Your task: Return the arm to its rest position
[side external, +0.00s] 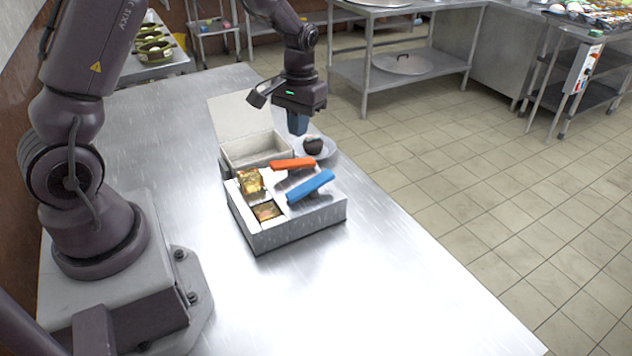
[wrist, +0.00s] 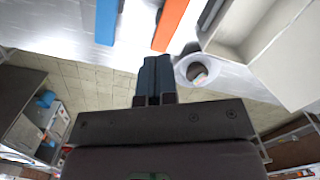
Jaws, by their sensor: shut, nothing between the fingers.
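My gripper (side external: 298,124) hangs pointing down above the far side of the steel table (side external: 400,290). Its blue fingers are together with nothing between them, as the wrist view (wrist: 155,75) also shows. It is above and apart from a small plate (side external: 328,146) with a dark round thing (side external: 313,145) on it. My arm reaches out from its base at the left of the side view.
A grey compartment box (side external: 290,232) holds gold blocks (side external: 250,181), an orange-handled item (side external: 292,163) and a blue-handled item (side external: 311,186). Behind it stands an open white box (side external: 258,150). The table's front right is clear.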

